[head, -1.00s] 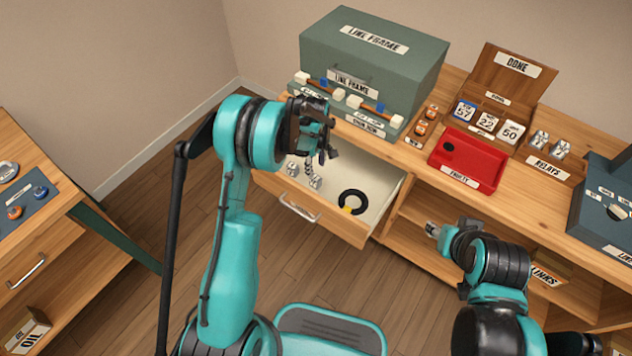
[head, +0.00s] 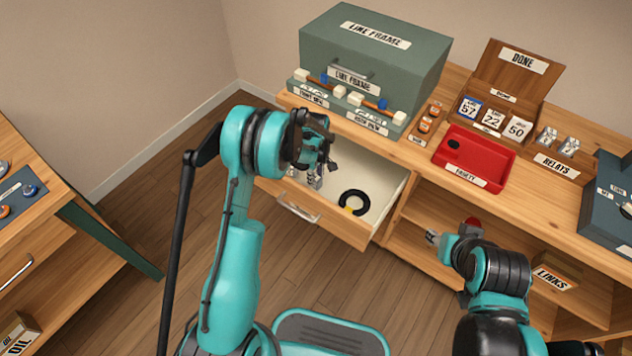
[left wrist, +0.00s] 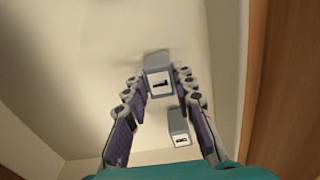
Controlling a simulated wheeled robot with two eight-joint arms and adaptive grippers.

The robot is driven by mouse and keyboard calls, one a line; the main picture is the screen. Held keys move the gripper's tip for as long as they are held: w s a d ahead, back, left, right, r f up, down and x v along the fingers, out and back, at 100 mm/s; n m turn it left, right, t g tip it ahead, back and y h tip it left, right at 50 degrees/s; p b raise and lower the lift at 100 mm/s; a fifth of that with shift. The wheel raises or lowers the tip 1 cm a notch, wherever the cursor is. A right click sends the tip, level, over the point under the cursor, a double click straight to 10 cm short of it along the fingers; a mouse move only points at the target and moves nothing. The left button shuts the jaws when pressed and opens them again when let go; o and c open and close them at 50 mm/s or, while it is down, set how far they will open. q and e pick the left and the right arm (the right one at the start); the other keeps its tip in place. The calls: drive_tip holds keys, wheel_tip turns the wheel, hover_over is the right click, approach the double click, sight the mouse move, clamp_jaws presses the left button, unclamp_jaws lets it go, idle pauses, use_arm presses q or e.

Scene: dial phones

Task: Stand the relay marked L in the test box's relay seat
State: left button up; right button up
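In the left wrist view, a grey relay with a white label (left wrist: 159,82) stands between my left gripper's fingertips (left wrist: 160,88); its black mark looks like a turned L. I cannot tell whether the fingers press on it. A second relay (left wrist: 179,128), its mark unclear, stands beside it in the drawer. In the head view, my left gripper (head: 318,165) reaches down into the open drawer, partly hiding the relays. My right gripper (head: 432,237) is low before the shelf, its fingers too small to read. A blue-grey box (head: 610,215) is cut off at the right edge; no relay seat is clearly visible.
The drawer (head: 385,215) also holds a black ring (head: 354,202). On the bench are the line frame box (head: 375,60), a red faulty tray (head: 473,160), the done box (head: 515,75) and a relays holder (head: 560,165) with two relays.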

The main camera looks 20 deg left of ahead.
use_arm(q)
clamp_jaws()
drive_tip(key=shift+r+p, duration=1.7)
drive_tip(key=shift+r, duration=1.35)
